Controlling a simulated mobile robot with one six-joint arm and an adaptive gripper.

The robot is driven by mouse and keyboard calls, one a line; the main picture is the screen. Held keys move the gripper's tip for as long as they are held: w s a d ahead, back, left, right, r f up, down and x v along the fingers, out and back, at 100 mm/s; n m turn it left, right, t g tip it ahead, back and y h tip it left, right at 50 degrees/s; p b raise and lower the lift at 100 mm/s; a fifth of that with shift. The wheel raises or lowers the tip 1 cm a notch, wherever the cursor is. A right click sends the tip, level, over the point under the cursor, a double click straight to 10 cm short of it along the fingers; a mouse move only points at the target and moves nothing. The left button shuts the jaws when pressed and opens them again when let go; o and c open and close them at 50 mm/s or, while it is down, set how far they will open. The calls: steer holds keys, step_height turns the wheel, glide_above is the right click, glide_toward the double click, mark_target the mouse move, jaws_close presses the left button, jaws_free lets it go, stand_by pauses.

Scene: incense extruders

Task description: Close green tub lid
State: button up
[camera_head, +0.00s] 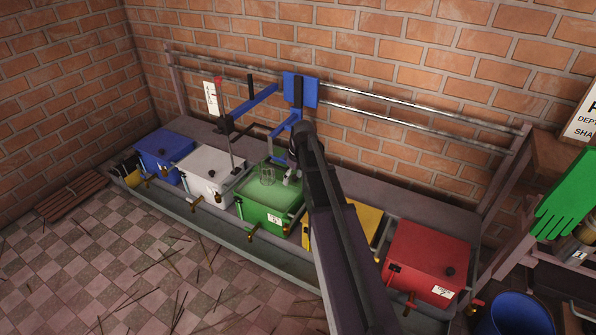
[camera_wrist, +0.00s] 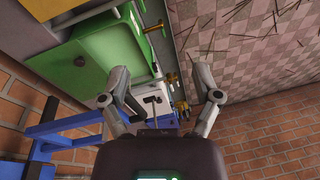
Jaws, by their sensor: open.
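The green tub (camera_head: 268,215) stands in the middle of the row of tubs, with a white label and a brass tap on its front. My gripper (camera_head: 290,177) is at the tub's back right in the head view. In the wrist view, its fingers (camera_wrist: 160,76) are spread and empty. Contact is unclear.
A blue tub (camera_head: 163,152) and a white tub (camera_head: 208,176) stand left; a yellow tub (camera_head: 368,222), partly behind my arm, and a red tub (camera_head: 428,258) stand right. A blue frame (camera_head: 301,90) on rails rises behind. The tiled floor (camera_head: 120,260) holds thin sticks.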

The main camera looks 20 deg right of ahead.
steer(key=s+a+m+h, duration=0.1)
steer(key=s+a+m, duration=0.1)
steer(key=s+a, duration=0.5)
steer(key=s+a+m+h, duration=0.1)
steer(key=s+a+m, duration=0.2)
steer(key=s+a, duration=0.3)
steer(key=s, duration=0.5)
steer(key=shift+s+a+f+g, duration=0.15)
steer(key=shift+s+a+g, duration=0.25)
steer(key=shift+c, duration=0.2)
steer(key=c, duration=0.3)
steer(key=shift+d, duration=0.15)
